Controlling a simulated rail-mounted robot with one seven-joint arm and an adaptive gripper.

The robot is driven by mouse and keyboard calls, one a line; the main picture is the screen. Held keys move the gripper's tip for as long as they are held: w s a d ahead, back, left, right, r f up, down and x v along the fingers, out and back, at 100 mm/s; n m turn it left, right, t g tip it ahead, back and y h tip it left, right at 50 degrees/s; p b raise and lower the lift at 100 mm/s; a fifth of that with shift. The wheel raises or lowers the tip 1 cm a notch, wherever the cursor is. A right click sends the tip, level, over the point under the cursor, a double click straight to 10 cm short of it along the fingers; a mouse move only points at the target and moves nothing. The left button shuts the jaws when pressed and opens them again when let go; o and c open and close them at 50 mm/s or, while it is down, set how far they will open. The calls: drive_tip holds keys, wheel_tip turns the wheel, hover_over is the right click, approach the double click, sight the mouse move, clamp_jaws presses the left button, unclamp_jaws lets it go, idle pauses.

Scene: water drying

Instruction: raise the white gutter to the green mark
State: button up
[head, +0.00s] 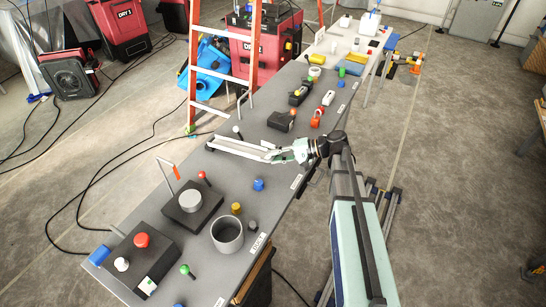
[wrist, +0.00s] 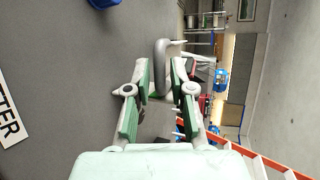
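The white gutter (head: 240,148) is a long pale channel near the middle of the dark table in the head view. Its right end lies by my gripper (head: 294,153), which is low over the table. In the wrist view my gripper (wrist: 161,65) has its two green-padded fingers apart. A grey rounded handle or rod (wrist: 160,55) stands between them, with narrow gaps seeming to show on both sides. Whether it belongs to the gutter is unclear. I cannot make out a green mark on the gutter's support.
An orange ladder (head: 193,75) stands behind the table. A grey cup (head: 227,236), a blue knob (head: 258,184) and black boxes with buttons occupy the near table. A black block (head: 281,121) and small coloured parts lie beyond the gutter.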

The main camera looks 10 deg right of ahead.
drive_tip(key=v, duration=1)
drive_tip(key=shift+d, duration=0.3)
drive_tip(key=shift+r, duration=0.1)
